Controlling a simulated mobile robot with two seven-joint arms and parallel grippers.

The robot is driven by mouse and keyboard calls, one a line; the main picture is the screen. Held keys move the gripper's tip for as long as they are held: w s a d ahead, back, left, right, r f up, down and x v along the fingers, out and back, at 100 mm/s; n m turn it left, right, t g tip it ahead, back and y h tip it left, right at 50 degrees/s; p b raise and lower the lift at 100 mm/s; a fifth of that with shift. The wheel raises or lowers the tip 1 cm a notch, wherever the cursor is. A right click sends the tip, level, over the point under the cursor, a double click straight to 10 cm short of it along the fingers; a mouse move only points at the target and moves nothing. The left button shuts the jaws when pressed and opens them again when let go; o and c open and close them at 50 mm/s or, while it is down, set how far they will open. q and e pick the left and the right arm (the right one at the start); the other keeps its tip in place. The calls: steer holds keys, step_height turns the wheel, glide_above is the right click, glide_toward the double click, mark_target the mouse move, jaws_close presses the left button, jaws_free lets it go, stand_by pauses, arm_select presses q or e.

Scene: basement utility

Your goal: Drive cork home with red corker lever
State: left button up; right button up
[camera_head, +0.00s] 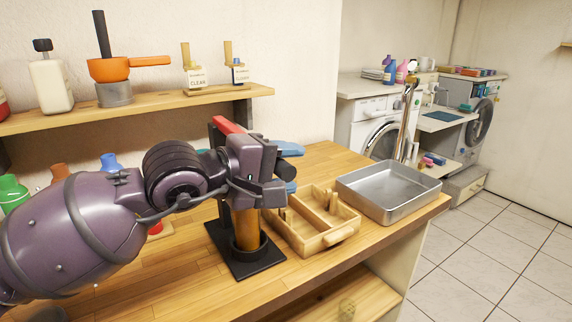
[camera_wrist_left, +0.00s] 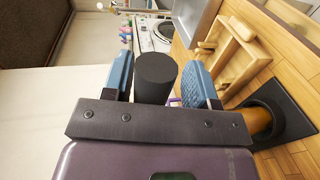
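The corker stands on the worktop with a black base plate (camera_head: 258,268). An amber bottle (camera_head: 246,228) stands upright in its black ring; the bottle's top is hidden behind my gripper. Its red lever (camera_head: 226,125) shows behind my left gripper (camera_head: 290,166). The gripper's blue fingers are spread apart, with a black cylindrical grip (camera_wrist_left: 155,78), seemingly the lever's, between them in the left wrist view (camera_wrist_left: 160,80). The grip looks close to both fingers; I cannot tell whether they press on it. The cork is hidden. My right gripper is not in view.
A wooden divided tray (camera_head: 345,235) sits right beside the base plate. A metal pan (camera_head: 390,190) is further right near the worktop edge. A shelf (camera_head: 140,108) with bottles and an orange-handled pot (camera_head: 108,70) runs behind. Coloured bottles stand at the left behind my arm.

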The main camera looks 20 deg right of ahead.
arm_select(q)
steer(key=shift+r, duration=0.15)
steer(key=shift+s+a+r, duration=0.1)
steer(key=shift+a, duration=0.45)
steer(key=v, duration=0.9)
steer(key=shift+a, duration=0.3)
steer(key=shift+s, duration=0.1)
steer(key=shift+s, duration=0.1)
